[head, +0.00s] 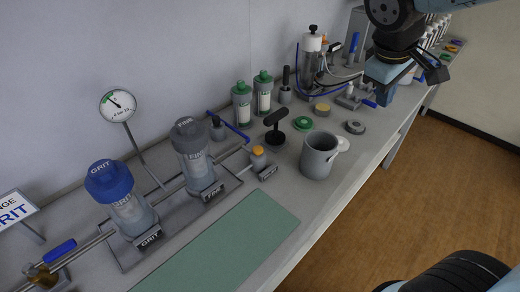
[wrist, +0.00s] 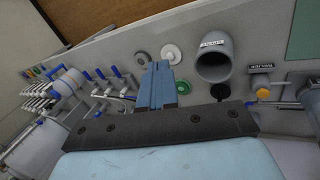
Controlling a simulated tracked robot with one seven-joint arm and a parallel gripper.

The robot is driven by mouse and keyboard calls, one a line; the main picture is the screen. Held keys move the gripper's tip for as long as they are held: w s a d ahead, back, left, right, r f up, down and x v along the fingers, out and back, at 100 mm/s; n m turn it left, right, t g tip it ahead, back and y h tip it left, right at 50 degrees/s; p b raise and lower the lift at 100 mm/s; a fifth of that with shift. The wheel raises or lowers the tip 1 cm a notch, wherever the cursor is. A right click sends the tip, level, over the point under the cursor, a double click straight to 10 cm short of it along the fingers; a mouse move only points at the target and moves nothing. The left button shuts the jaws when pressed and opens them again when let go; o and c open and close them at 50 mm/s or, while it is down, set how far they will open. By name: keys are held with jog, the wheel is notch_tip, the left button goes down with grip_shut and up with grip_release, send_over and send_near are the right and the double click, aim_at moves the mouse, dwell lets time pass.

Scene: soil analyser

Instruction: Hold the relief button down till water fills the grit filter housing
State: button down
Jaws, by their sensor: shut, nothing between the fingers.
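The grit filter housing (head: 130,213) is a clear-walled cylinder under a blue cap (head: 109,180) marked GRIT, at the left of the bench in the head view. I cannot make out a water level in it. No button on its cap can be made out. A small post with an orange top (head: 258,152) stands right of the grey FINE housing, and it also shows in the wrist view (wrist: 262,93); its label is too small to read surely. My gripper (head: 382,92) is shut and empty above the bench's far right part, well away from both. Its blue fingers show together in the wrist view (wrist: 157,68).
The FINE housing (head: 195,160) stands between the grit housing and the orange-topped post. A pressure gauge (head: 118,105) rises behind. A grey jug (head: 319,157) and a black-handled tool (head: 276,125) stand to the right. A green mat (head: 220,245) lies bare in front.

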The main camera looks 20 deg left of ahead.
jog(key=w+a+f+n+t+h, duration=0.1)
jog(key=a+f+n, duration=0.15)
jog(key=a, duration=0.45)
jog(key=a+f+n+t, duration=0.1)
jog(key=a+f+n, duration=0.1)
jog(key=a+n, duration=0.35)
jog(key=n+t, duration=0.3)
jog(key=n, duration=0.1)
send_over(256, 151)
notch_tip(256, 151, down, 4)
jog(key=shift+s+r, duration=0.15)
jog(key=shift+f, duration=4.4)
jog(key=shift+f, duration=0.1)
jog(key=shift+f, duration=0.3)
jog(key=shift+f, duration=0.55)
